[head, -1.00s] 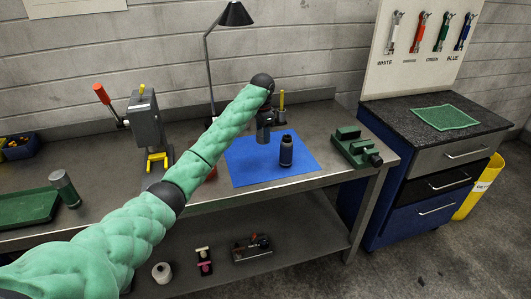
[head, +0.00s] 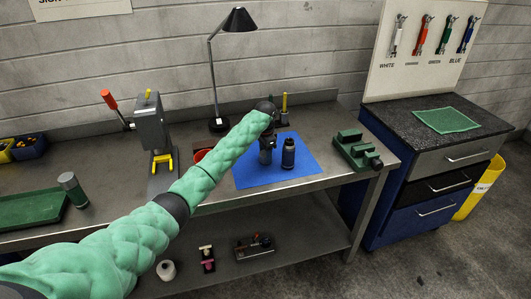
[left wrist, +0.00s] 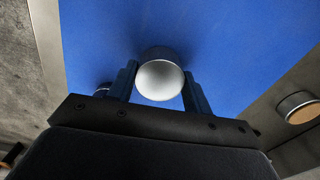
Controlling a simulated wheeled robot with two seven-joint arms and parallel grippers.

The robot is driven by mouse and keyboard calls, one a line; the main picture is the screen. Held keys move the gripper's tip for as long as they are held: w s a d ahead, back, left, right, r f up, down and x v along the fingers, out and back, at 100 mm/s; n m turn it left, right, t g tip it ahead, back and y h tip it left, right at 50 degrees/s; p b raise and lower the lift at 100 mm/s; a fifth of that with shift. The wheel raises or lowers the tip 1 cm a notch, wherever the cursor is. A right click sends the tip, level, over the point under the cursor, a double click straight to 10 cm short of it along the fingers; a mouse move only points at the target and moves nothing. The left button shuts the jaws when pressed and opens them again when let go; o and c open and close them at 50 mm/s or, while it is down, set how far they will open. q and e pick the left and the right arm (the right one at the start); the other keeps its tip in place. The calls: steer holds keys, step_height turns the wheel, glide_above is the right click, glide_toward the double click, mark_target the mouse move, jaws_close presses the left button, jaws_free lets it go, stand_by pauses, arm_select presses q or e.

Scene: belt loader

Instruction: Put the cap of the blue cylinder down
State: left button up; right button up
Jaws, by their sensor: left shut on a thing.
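The blue cylinder (head: 288,154) stands upright on the blue mat (head: 252,178); in the head view it looks mostly dark. My left gripper (head: 266,155) is over the mat, just left of the cylinder. In the left wrist view my left gripper (left wrist: 160,88) is shut on a round piece with a silver face and dark side, the cap (left wrist: 160,80). The mat fills the background behind it. The gap between cap and mat cannot be judged. A small dark blue round thing shows partly behind the left finger. My right gripper is not in view.
A green vise (head: 352,148) stands right of the mat. A grey press (head: 153,130), a red container (head: 201,155) and a lamp (head: 218,122) stand left and behind. A yellow-topped post is behind the gripper. The mat's front part is clear.

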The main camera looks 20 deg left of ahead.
arm_select(q)
steer(key=shift+f, duration=0.35)
steer(key=o, duration=1.2)
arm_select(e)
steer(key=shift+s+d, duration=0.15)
arm_select(q)
steer(key=shift+r, duration=0.4)
step_height(320, 180, up, 2)
steer(key=shift+r+b, duration=0.1)
steer(key=shift+b, duration=0.7)
steer(key=shift+r+b, duration=1.8)
steer(key=shift+r, duration=3.1)
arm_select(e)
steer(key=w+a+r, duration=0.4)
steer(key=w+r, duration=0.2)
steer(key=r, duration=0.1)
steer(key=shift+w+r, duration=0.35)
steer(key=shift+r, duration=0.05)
